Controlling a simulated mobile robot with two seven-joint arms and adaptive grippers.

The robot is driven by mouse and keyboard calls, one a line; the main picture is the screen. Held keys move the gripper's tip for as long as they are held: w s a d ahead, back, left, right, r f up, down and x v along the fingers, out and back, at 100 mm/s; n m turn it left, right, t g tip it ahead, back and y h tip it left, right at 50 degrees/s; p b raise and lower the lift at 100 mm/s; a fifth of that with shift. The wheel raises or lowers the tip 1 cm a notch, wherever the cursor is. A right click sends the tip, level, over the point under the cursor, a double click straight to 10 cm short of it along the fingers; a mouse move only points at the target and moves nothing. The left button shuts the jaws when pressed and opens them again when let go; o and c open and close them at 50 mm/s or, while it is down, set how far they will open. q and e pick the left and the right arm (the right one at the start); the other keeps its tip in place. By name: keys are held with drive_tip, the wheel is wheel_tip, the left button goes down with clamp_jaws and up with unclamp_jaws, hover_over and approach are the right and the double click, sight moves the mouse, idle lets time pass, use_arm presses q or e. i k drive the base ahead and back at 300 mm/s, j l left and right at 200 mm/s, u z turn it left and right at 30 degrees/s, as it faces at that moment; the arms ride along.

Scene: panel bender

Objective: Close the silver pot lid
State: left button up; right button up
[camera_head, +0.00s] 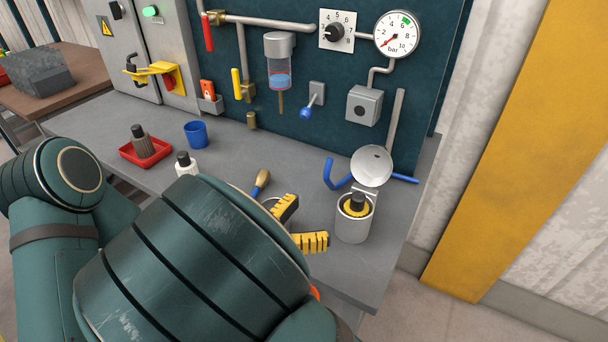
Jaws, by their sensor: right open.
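The silver pot (352,227) stands upright on the grey bench near its right end. Its round silver lid (371,165) is raised open on a hinge at the back of the pot. A dark knob with a yellow ring (357,204) shows in the pot's mouth. My right gripper (310,220) is open and empty just left of the pot, its yellow-and-black fingers spread apart. It appears clear of the pot. My own arm covers part of the bench in front. My left gripper is not in view.
A blue bent handle (335,175) lies close to the left of the lid. A wooden-handled tool (261,182), white bottle (186,164), blue cup (196,134) and red tray (146,151) are farther left. A dark panel (330,95) with gauge and pipes rises behind.

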sight(371, 165)
drive_tip(key=k, duration=1)
